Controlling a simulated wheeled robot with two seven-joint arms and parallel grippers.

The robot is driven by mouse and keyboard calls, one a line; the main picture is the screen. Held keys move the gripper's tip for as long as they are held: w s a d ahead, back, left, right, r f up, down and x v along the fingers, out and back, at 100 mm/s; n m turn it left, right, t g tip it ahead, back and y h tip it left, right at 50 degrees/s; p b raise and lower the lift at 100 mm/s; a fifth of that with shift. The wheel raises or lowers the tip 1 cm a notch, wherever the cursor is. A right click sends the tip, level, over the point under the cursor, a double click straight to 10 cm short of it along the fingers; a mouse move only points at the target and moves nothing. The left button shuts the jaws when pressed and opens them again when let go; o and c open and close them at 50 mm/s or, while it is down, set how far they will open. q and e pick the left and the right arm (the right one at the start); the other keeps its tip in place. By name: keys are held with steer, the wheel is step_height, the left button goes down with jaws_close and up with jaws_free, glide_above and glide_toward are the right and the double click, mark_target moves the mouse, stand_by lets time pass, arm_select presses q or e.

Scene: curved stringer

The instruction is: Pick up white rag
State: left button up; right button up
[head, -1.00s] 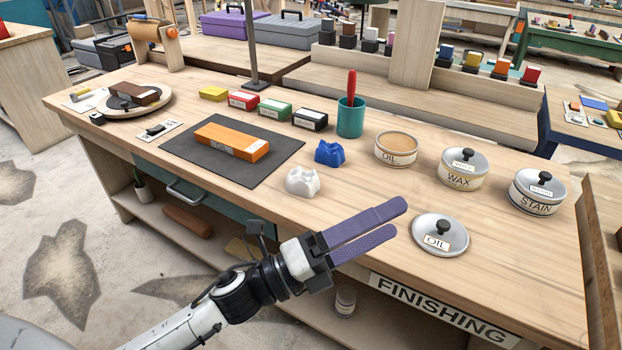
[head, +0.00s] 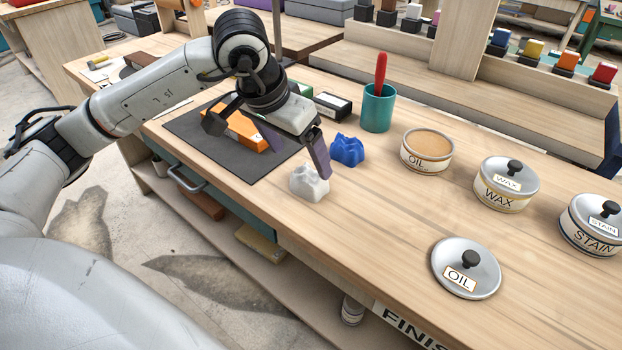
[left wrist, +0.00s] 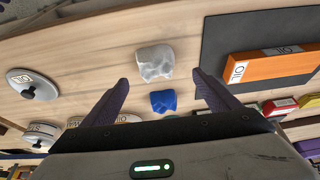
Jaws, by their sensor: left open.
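The white rag (head: 309,184) is a small crumpled lump on the wooden bench top, near its front edge. It also shows in the left wrist view (left wrist: 155,62), ahead of and between the fingertips. The blue rag (head: 347,151) lies just behind it; the left wrist view shows it too (left wrist: 163,100). My left gripper (head: 295,152) is open and empty, with its purple fingers pointing down above the bench beside the white rag. In the left wrist view the left gripper (left wrist: 160,84) has its fingers wide apart, and neither touches the rag. My right gripper is not in view.
A dark mat (head: 205,128) with an orange block (head: 243,134) lies left of the rags. A teal cup (head: 378,108) with a red-handled tool stands behind. The OIL tin (head: 427,150), WAX tin (head: 505,185), STAIN tin (head: 592,225) and OIL lid (head: 465,270) are right. Bench between is clear.

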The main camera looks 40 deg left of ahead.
mark_target(308, 171)
arm_select(q)
steer(key=x, duration=0.7)
steer(key=shift+s+d, duration=0.15)
steer(key=shift+d, duration=0.15)
steer(key=c, duration=1.1)
step_height(308, 171, up, 10)
steer(key=shift+r+p, duration=0.1)
steer(key=shift+p, duration=0.3)
